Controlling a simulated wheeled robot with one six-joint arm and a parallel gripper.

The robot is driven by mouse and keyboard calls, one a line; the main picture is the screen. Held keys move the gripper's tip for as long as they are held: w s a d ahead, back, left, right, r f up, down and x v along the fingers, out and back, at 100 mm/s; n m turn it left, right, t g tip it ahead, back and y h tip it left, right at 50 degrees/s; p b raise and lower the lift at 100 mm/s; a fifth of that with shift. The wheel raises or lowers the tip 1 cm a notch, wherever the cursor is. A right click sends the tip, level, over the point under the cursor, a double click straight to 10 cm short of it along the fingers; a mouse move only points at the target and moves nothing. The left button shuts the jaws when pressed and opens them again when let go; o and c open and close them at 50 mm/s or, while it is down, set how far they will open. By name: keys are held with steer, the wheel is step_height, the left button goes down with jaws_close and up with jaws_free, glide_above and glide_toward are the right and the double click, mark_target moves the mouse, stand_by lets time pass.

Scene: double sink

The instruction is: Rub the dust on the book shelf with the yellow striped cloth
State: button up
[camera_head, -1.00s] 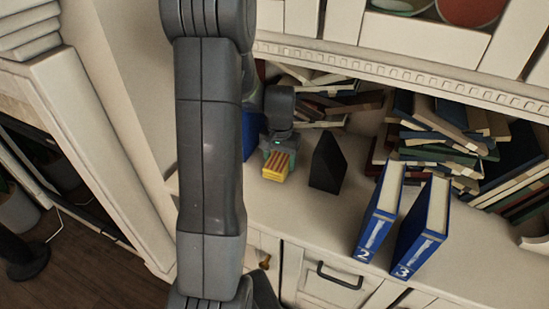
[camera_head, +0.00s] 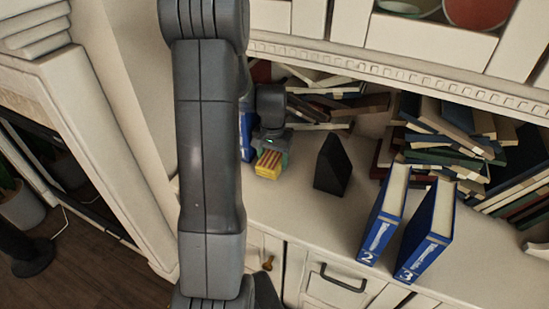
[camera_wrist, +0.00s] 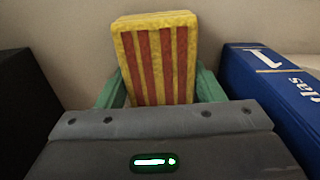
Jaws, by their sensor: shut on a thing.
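The yellow cloth with red stripes (camera_wrist: 158,58) is a thick block held between the green fingers of my gripper (camera_wrist: 160,92) in the wrist view. In the head view the cloth (camera_head: 268,165) is at or just above the shelf surface (camera_head: 310,205), and my gripper (camera_head: 272,152) is behind it. I cannot tell whether the cloth touches the shelf. No dust is clearly visible. My arm covers the left part of the shelf in the head view.
A black wedge-shaped object (camera_head: 332,165) stands right of my gripper. A blue binder marked 1 (camera_wrist: 270,85) is close on the other side. Blue binders 2 (camera_head: 385,213) and 3 (camera_head: 426,230) stand near the front edge. Piled books (camera_head: 445,140) lie at the back.

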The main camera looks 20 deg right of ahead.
steer(key=shift+a+r+p, duration=0.15)
steer(key=shift+r+p, duration=0.25)
steer(key=shift+p, duration=0.1)
steer(key=shift+r+p, duration=1.6)
steer(key=shift+r, duration=0.9)
steer(key=shift+r+p, duration=1.15)
steer(key=shift+r, duration=0.4)
steer(key=shift+f, duration=0.1)
